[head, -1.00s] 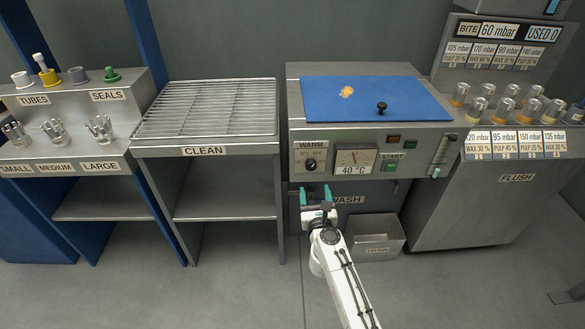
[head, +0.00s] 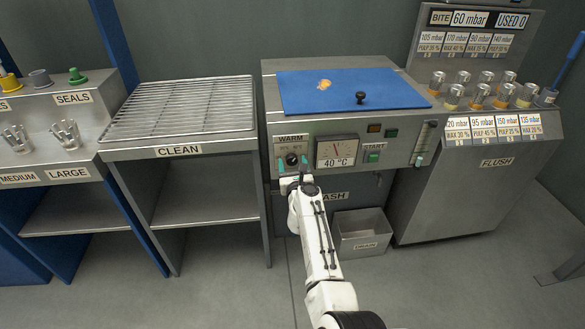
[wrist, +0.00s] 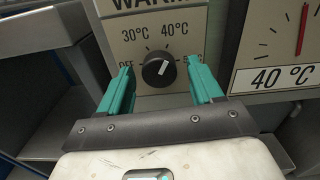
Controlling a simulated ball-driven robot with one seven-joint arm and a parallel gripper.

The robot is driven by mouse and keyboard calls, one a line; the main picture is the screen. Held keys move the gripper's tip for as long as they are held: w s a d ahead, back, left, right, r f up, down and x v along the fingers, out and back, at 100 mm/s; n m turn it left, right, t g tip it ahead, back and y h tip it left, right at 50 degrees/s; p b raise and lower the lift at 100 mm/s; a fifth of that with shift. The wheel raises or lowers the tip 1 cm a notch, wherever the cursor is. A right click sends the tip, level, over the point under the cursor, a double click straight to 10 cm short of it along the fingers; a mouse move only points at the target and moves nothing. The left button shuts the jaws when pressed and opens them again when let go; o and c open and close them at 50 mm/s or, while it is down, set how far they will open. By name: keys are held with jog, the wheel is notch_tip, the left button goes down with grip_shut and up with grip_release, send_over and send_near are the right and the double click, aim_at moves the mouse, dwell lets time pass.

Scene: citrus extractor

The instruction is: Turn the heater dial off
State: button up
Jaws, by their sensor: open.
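The heater dial (wrist: 156,70) is a round black knob with a white line on the WARM panel (wrist: 150,20). Its scale reads OFF at left, then 30°C and 40°C above; the label at right is partly hidden by a finger. I cannot tell for sure which mark the line points to. In the head view the dial (head: 292,159) is on the front of the machine. My gripper (wrist: 158,78) is open, its two green fingers on either side of the dial, apparently not touching it. It also shows in the head view (head: 293,168).
Right of the dial is a gauge (head: 337,151) with a red needle and a 40 °C readout. The START button (head: 371,154) is further right. A blue lid (head: 340,90) with a black knob covers the machine top. A grey drain bin (head: 361,233) stands below.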

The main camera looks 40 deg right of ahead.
jog(key=shift+c, duration=0.5)
jog(key=c, duration=1)
jog(key=shift+o, duration=0.2)
jog(key=n, duration=0.5)
jog(key=shift+n, duration=0.3)
jog(key=n+p, duration=0.1)
jog(key=n, duration=0.5)
jog(key=shift+r, duration=0.1)
jog(key=n+p, duration=0.1)
jog(key=n, duration=0.5)
jog(key=shift+n, duration=0.3)
jog(key=n, duration=0.5)
jog(key=shift+n+p, duration=0.3)
jog(key=shift+p, duration=0.1)
